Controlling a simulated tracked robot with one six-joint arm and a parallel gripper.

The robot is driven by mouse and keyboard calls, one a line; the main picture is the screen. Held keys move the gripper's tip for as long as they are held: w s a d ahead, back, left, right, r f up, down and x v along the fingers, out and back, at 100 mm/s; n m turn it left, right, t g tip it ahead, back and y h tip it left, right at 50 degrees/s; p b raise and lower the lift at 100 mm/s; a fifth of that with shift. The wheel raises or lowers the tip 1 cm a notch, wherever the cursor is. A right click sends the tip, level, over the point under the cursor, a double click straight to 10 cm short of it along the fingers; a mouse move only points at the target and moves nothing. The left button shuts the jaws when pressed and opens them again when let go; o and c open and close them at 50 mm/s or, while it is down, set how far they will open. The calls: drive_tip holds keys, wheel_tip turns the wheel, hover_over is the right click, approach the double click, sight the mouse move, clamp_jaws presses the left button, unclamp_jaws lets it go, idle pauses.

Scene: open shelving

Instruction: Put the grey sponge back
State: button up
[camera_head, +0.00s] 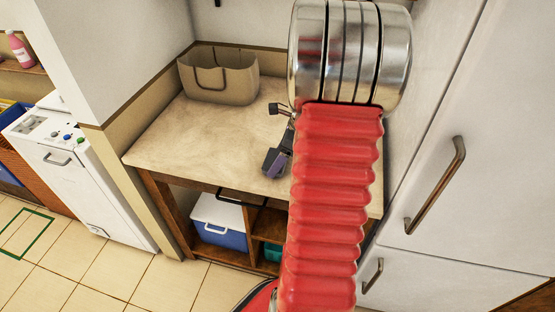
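I cannot make out a grey sponge in this view. My gripper (272,135) sticks out to the left from behind my red ribbed arm, over the right part of the beige counter (185,135). Its two dark fingers are apart, one towards the back and one towards the front, and bare counter shows between them. The front finger has a purple-grey part. Whether the gripper touches the counter is unclear. My arm hides the gripper's base and the counter's right side.
A beige bag (222,82) with dark handles stands at the counter's back left. Under the counter are a blue-and-white cooler (219,222) and wooden shelves (268,226). A tall white cabinet (455,140) closes the right. A white appliance (85,172) stands left. The tiled floor (110,275) is open.

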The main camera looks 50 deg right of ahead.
drive_tip(key=shift+f, duration=0.35)
drive_tip(key=o, duration=1.1)
drive_tip(key=shift+r, duration=0.15)
drive_tip(key=v, duration=1.2)
